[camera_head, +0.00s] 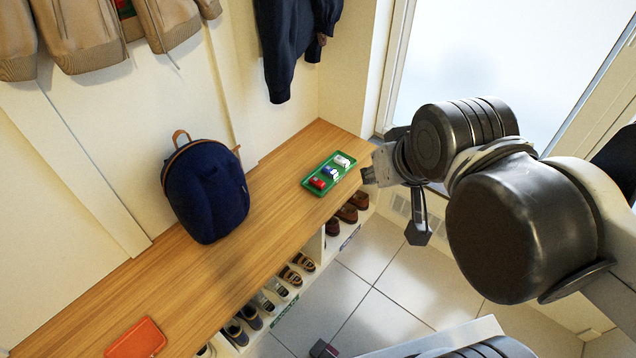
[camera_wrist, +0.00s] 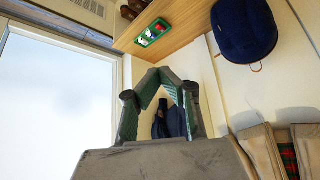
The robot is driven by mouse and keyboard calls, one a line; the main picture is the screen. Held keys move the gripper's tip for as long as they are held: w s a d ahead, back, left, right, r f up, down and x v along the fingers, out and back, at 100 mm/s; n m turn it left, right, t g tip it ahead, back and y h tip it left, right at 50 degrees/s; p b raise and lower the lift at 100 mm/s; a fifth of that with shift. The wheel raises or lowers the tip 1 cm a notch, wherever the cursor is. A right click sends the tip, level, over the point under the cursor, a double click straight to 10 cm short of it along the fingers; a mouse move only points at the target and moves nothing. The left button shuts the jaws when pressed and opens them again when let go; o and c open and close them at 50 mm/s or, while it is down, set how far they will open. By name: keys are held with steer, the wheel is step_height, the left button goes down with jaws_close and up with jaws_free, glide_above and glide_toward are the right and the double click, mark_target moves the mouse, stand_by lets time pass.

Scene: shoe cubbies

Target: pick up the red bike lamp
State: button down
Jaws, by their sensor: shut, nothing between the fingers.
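The red bike lamp (camera_head: 318,183) lies in the near-left end of a small green tray (camera_head: 309,188) on the wooden bench. A blue-and-white item (camera_head: 331,172) and a white item (camera_head: 343,161) lie in the same tray. My gripper (camera_head: 368,176) is just right of the tray in the head view, apart from the lamp. In the wrist view my gripper's fingers (camera_wrist: 160,72) come together at their tips with nothing held. The tray (camera_wrist: 140,43) shows small beyond them; its items are too small to tell apart surely there.
A navy backpack (camera_head: 205,190) stands on the bench (camera_head: 190,270) against the wall, left of the tray. An orange flat item (camera_head: 136,339) lies at the near end. Coats (camera_head: 297,40) hang above. Shoes (camera_head: 290,276) fill cubbies below. Bench around the tray is clear.

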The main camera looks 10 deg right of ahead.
stand_by(0.3)
steer(key=c, duration=1)
jaws_free()
steer(key=shift+c, duration=0.2)
